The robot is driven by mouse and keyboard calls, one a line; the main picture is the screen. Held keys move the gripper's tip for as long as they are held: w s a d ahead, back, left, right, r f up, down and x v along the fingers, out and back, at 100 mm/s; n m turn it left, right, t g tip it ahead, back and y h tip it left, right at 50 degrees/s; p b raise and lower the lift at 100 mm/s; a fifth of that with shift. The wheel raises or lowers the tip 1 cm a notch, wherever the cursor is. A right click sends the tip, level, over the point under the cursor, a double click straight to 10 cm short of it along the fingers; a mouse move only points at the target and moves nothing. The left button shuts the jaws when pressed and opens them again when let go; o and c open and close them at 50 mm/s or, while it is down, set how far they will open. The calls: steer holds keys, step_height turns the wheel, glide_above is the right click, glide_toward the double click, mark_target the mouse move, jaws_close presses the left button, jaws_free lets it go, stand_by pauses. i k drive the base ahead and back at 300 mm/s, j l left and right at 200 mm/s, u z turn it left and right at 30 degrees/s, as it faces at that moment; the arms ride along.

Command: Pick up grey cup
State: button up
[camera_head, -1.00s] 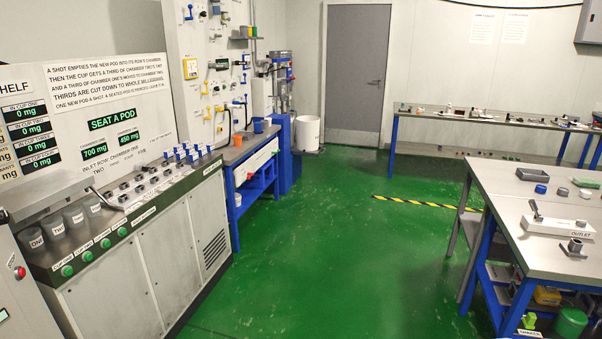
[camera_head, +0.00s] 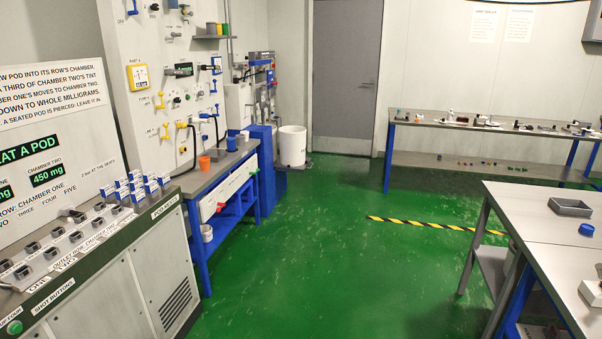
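No cup that I can clearly call grey shows now. On the blue-legged bench (camera_head: 222,168) against the left wall stand an orange cup (camera_head: 204,163) and a blue cup (camera_head: 232,143). A small greyish shape lies close beside the orange cup, too small to tell what it is. A pale round container (camera_head: 207,233) sits low at that bench's left end. My gripper is not in view.
A console (camera_head: 95,290) with sockets and several blue-and-white pods (camera_head: 137,187) fills the lower left. A white bin (camera_head: 292,146) stands near the door (camera_head: 346,80). A table (camera_head: 550,235) with a grey tray (camera_head: 570,207) is at right. The green floor (camera_head: 320,260) between is clear.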

mark_target(240, 138)
steer(key=i+u, duration=0.15)
steer(key=i, duration=0.85)
steer(key=i+u, duration=0.15)
steer(key=i, duration=0.85)
steer(key=i+l+u, duration=0.1)
steer(key=i, duration=0.85)
steer(key=i+j+z, duration=0.15)
steer(key=i, duration=1.4)
steer(key=i+l+u, duration=0.1)
steer(key=i, duration=0.5)
steer(key=i+l+u, duration=0.1)
steer(key=i, duration=0.5)
steer(key=i+u, duration=0.25)
steer(key=u, duration=0.15)
steer(key=i+u, duration=0.25)
steer(key=u, duration=0.15)
steer(key=i+u, duration=0.4)
steer(key=i+l+u, duration=0.1)
steer(key=u, duration=0.3)
steer(key=l, duration=0.1)
